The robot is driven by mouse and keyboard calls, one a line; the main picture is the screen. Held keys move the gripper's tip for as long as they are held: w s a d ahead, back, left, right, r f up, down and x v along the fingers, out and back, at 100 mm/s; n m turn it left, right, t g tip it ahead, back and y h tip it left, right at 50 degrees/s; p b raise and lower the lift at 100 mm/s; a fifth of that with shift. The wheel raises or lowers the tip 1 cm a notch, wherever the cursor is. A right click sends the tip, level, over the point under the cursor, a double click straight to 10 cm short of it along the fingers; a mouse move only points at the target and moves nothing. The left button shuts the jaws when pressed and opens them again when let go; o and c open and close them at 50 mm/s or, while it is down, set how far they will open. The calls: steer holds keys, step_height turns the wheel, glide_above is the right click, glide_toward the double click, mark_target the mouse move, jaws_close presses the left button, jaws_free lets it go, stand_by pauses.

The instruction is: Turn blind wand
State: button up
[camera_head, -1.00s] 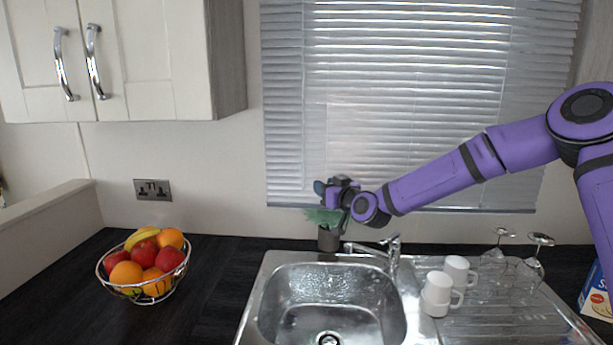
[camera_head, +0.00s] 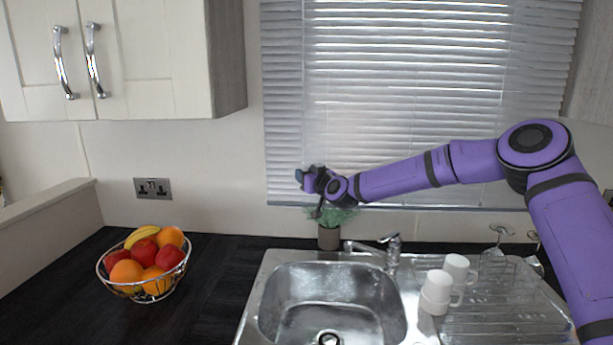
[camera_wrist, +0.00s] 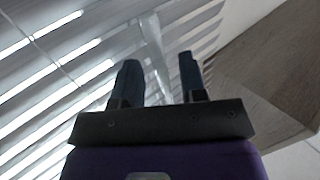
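The white slatted blind (camera_head: 410,100) hangs closed over the window; it also fills the left of the wrist view (camera_wrist: 45,75). My gripper (camera_head: 304,178) is in front of the blind's lower left part, above the potted plant. In the wrist view my gripper (camera_wrist: 160,78) has its two dark fingers apart, pointing up along the blind. A pale, narrow upright strip (camera_wrist: 156,50) shows between and beyond the fingers. It may be the wand, but I cannot tell for sure, nor whether it touches a finger. In the head view I cannot make out the wand clearly.
A small potted plant (camera_head: 329,238) stands below my gripper, behind the sink (camera_head: 262,300) and tap (camera_head: 392,250). White mugs (camera_head: 437,292) and upturned glasses (camera_head: 493,260) are on the drainer. A fruit bowl (camera_head: 143,290) stands left. A wall cupboard (camera_head: 150,60) hangs upper left.

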jaws_close()
steer(key=shift+s+a+h, duration=0.1)
steer(key=shift+a+h, duration=0.05)
steer(key=shift+h, duration=0.25)
steer(key=m+h, duration=0.4)
steer(key=h, duration=0.2)
steer(key=a+m+h, duration=0.1)
steer(key=m+h, duration=0.3)
steer(key=h, duration=0.2)
steer(key=m+h, duration=0.4)
steer(key=h, duration=0.2)
steer(key=shift+a+m+t+h, duration=0.3)
steer(key=shift+m+t, duration=0.1)
steer(key=shift+m+h, duration=0.3)
